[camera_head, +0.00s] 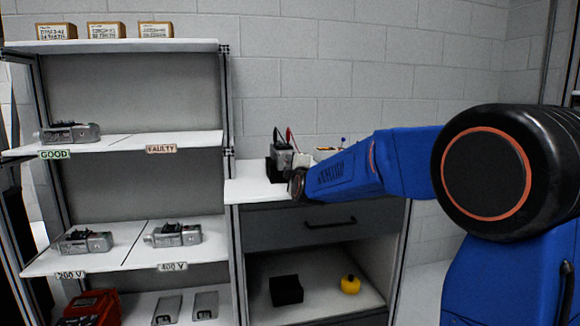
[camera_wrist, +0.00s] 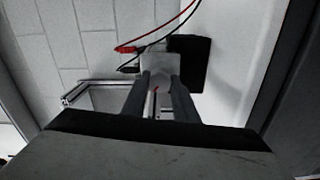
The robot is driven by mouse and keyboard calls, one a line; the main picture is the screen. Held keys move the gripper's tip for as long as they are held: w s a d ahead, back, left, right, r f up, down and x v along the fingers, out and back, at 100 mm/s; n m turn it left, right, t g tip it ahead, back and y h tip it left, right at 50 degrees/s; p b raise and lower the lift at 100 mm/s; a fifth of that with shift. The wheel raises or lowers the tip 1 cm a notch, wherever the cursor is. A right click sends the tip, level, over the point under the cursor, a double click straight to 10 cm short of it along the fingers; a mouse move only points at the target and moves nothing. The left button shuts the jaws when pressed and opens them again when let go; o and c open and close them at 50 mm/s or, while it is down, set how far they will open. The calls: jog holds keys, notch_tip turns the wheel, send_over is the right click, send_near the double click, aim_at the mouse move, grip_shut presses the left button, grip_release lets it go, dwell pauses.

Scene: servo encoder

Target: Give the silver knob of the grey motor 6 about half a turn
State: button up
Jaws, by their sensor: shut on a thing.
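A grey motor (camera_head: 282,156) sits at a black block (camera_head: 274,171) on the white worktop, with red and black leads at it. No number is readable on it. The wrist view shows the grey motor (camera_wrist: 158,63) end-on beside the black block (camera_wrist: 188,65). My gripper (camera_wrist: 161,78) reaches it with both fingers shut on its near end, one finger on each side. The silver knob is hidden between the fingers, and its angle cannot be told. In the head view my gripper (camera_head: 294,178) covers the motor's near side.
Small boxes (camera_head: 107,30) stand on top. The worktop (camera_head: 248,185) is clear at its left. A drawer (camera_head: 300,228) and a shelf with a yellow item (camera_head: 350,284) are below.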

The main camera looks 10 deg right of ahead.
jog(key=shift+n, duration=0.5)
jog(key=o, duration=1.1)
jog(key=shift+c, duration=0.2)
jog(key=s, duration=1.7)
jog(key=shift+s, duration=0.2)
